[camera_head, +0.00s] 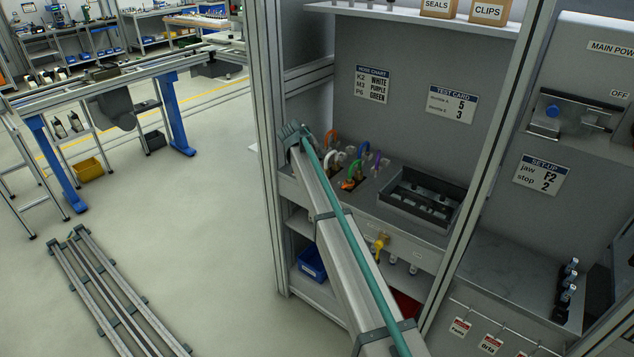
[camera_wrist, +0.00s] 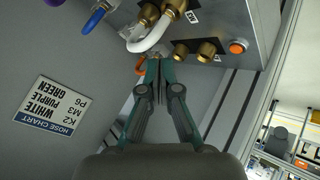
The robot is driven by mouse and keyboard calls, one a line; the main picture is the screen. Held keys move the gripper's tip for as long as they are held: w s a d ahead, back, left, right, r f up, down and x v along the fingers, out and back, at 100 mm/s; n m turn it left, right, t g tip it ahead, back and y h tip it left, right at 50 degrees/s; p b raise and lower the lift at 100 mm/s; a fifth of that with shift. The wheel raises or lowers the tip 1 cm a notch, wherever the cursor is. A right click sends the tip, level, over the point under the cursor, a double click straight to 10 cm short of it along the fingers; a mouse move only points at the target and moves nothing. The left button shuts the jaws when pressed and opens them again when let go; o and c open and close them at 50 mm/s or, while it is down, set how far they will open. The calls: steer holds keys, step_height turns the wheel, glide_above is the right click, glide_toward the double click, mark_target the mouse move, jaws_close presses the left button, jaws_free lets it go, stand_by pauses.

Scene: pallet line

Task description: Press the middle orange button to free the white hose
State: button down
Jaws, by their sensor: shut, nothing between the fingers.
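In the wrist view my gripper (camera_wrist: 158,62) is shut and empty, with its teal fingertips just below the white hose (camera_wrist: 153,40); I cannot tell whether they touch it. The white hose bends up to a brass fitting on the grey panel. In the head view the white hose (camera_head: 334,157) curves up among the coloured hoses. One round orange button (camera_wrist: 237,46) shows at the right end of the panel's face in the wrist view. I cannot tell which button it is, and no other button shows clearly.
Two bare brass ports (camera_wrist: 207,49) sit between the white hose and the orange button. A blue hose (camera_wrist: 95,20) hangs to the left; an orange hose (camera_wrist: 139,66) passes behind my fingers. A black tray (camera_head: 423,198) stands right of the hoses in the head view.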

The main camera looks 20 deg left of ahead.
stand_by(0.4)
step_height(320, 180, down, 8)
steer(key=shift+r+b, duration=0.2)
steer(key=shift+b, duration=0.8)
steer(key=shift+f+b, duration=0.3)
steer(key=shift+f, duration=0.3)
stand_by(0.5)
steer(key=shift+f+b, duration=0.4)
steer(key=shift+f, duration=0.05)
steer(key=shift+f+b, duration=0.35)
steer(key=shift+f, duration=0.1)
stand_by(0.6)
steer(key=shift+r, duration=0.9)
